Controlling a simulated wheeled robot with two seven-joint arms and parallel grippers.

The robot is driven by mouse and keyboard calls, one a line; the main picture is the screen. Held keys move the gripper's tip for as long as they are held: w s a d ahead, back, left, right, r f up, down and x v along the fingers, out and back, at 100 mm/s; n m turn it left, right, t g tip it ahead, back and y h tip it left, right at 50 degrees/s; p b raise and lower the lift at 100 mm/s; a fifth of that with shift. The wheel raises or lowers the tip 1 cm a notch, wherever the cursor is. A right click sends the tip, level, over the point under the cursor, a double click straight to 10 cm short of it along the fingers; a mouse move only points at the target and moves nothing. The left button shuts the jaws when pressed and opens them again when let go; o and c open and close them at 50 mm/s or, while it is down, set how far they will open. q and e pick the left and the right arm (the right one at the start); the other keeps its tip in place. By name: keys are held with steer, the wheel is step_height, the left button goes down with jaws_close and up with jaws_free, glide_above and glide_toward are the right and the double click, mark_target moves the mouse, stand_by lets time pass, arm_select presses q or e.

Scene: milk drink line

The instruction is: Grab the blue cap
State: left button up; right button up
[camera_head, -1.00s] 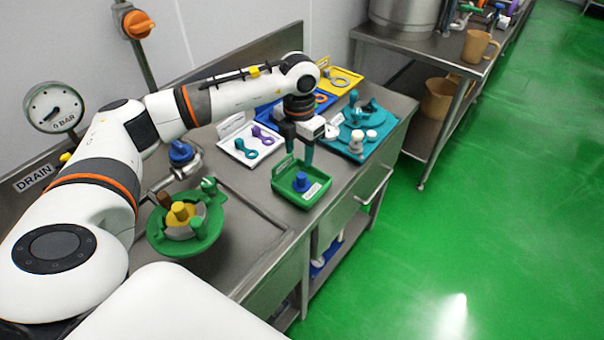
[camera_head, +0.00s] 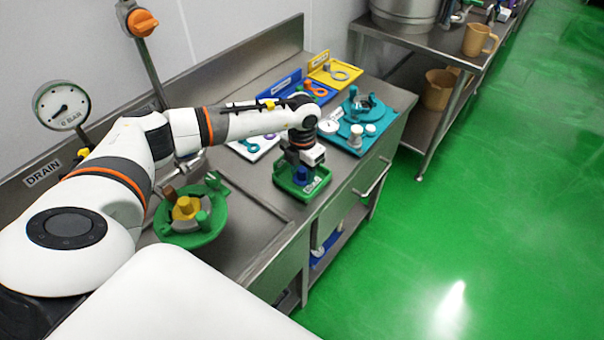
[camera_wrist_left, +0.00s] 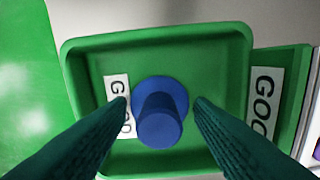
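The blue cap (camera_wrist_left: 160,122) stands in the green tray (camera_wrist_left: 215,50), with its round flange below and its narrower knob toward the camera in the left wrist view. In the head view the cap (camera_head: 301,174) is partly hidden by my left gripper (camera_head: 300,172), and the green tray (camera_head: 284,184) lies under it. In the left wrist view the two dark teal fingers of my left gripper (camera_wrist_left: 160,108) are apart, one on each side of the cap, with a gap showing on both sides near the tips. My right gripper is not in view.
A green fixture (camera_head: 217,219) with a yellow knob sits at left. A teal tray (camera_head: 378,138) with white parts stands close to the right of my gripper. White, blue (camera_head: 283,108) and yellow (camera_head: 340,70) trays lie behind. The counter's front edge is near the green tray.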

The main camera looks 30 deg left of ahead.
arm_select(q)
jaws_close()
steer(key=shift+r, duration=0.15)
